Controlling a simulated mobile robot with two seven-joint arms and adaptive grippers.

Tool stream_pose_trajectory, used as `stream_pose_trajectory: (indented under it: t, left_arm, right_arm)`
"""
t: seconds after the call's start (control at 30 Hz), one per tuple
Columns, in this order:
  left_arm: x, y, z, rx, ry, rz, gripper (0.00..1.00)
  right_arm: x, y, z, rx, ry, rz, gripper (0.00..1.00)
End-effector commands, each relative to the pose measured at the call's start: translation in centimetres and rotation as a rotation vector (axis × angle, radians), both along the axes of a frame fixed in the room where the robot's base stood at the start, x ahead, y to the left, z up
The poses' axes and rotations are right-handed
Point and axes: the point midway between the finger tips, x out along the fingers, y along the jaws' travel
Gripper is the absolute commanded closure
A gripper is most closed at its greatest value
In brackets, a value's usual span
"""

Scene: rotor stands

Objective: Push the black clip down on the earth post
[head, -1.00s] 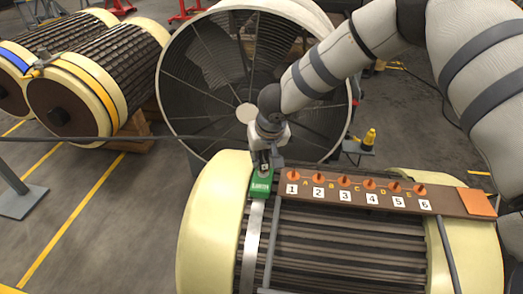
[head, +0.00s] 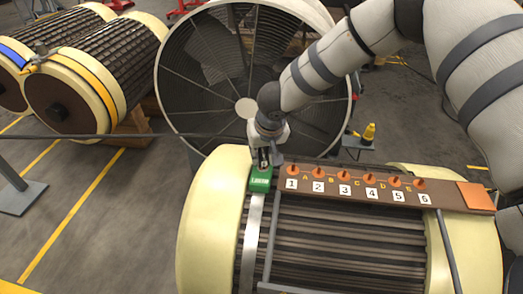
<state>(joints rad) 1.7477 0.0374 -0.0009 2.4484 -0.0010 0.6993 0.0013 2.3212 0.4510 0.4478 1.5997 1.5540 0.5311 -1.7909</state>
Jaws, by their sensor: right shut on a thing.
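My right gripper (head: 265,158) comes in from the upper right and points down at the near rotor's left end. It is shut on a small dark piece, which looks like the black clip (head: 265,161) and is mostly hidden by the fingers. Just below it is a green block (head: 261,180) with white lettering, at the top of a pale metal strip (head: 251,235). The earth post does not show clearly; the gripper and clip cover that spot. I cannot tell whether the clip touches the post. My left gripper is not in view.
A brown board (head: 445,196) with orange posts and numbered labels lies across the near rotor (head: 205,225), right of the gripper. A large fan (head: 195,85) stands behind. More rotors (head: 100,65) lie at upper left.

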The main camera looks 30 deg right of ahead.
Motion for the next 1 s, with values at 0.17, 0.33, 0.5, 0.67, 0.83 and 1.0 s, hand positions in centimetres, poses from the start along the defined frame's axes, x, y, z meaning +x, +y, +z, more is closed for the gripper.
stream_pose_trajectory:
  t: [0.17, 0.33, 0.5, 0.67, 0.83, 1.0]
  left_arm:
    - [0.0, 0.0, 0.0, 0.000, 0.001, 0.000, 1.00]
    - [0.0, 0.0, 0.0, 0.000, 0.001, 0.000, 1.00]
    - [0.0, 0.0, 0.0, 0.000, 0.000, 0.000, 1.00]
    - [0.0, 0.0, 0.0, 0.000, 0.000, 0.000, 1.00]
    - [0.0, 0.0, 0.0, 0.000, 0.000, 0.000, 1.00]
    - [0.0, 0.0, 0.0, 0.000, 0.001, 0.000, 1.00]
  right_arm:
    - [0.0, 0.0, -0.1, 0.000, -0.001, 0.000, 0.55]
    - [0.0, 0.0, -0.1, -0.001, -0.001, 0.001, 0.55]
    - [-0.1, 0.0, 0.4, 0.000, -0.002, 0.000, 0.55]
    - [-1.3, 0.3, 3.7, 0.001, -0.005, 0.000, 0.55]
    - [-3.1, 0.6, 7.9, 0.002, -0.005, 0.001, 0.55]
    - [-4.2, 0.8, 10.5, 0.000, -0.002, 0.001, 0.55]
